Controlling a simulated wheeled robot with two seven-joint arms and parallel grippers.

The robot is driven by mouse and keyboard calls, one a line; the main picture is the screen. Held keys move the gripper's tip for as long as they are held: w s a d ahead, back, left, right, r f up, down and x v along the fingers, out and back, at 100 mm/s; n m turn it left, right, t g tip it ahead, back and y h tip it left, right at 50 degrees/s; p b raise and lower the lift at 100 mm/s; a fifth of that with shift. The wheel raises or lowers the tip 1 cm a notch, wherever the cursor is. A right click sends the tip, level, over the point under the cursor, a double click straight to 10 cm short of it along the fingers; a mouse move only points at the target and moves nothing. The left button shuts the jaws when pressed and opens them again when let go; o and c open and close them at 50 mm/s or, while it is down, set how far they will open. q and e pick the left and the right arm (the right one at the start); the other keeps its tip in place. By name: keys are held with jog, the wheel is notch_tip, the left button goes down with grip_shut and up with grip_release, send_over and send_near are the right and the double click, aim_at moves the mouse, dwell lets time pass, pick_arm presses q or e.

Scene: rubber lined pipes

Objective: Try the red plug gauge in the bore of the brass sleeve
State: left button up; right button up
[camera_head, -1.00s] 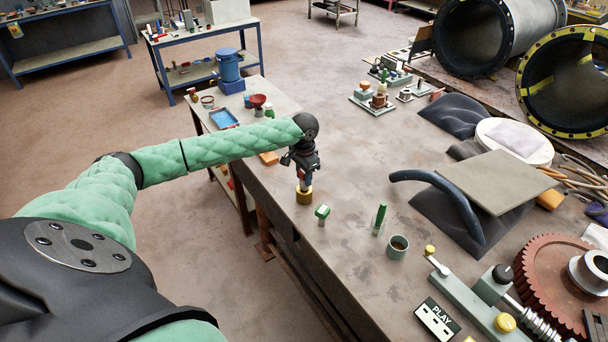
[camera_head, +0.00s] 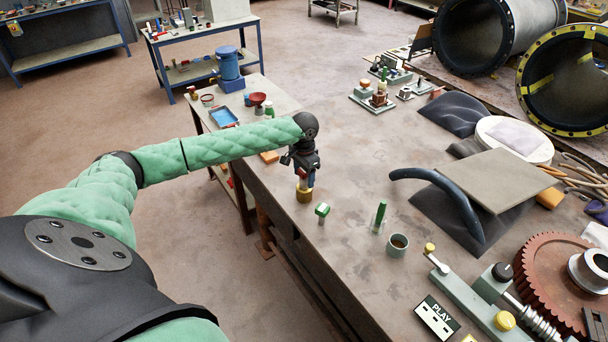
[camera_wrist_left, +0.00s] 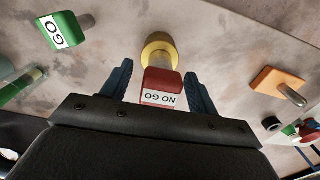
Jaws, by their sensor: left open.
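The red plug gauge (camera_head: 303,172), labelled NO GO (camera_wrist_left: 163,84), stands on the brass sleeve (camera_head: 304,195) near the table's left edge. In the left wrist view a short grey piece of its pin shows between the red handle and the flange of the brass sleeve (camera_wrist_left: 159,46). The rest of the pin is hidden, so I cannot tell how deep it sits in the bore. My left gripper (camera_head: 308,180) is directly above the sleeve. In the wrist view its blue fingers (camera_wrist_left: 158,84) are open, one on each side of the red handle, with gaps visible.
A green cylinder (camera_head: 380,216) and a grey-green cup (camera_head: 398,246) stand to the right. An orange block with a pin (camera_wrist_left: 276,86) lies behind.

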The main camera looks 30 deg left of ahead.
pick_arm(q)
notch_tip(320, 180, up, 7)
jog(key=b, duration=0.3)
jog(key=shift+f, duration=0.15)
jog(key=shift+r, duration=0.55)
pick_arm(e)
jog(key=shift+t, duration=0.3)
jog(key=shift+w+a+f, duration=0.2)
jog(key=shift+w, duration=0.7)
jog(key=shift+w+a+f, duration=0.15)
jog(key=shift+w, duration=0.8)
jog(key=shift+w+a+f, duration=0.2)
jog(key=shift+w, duration=0.7)
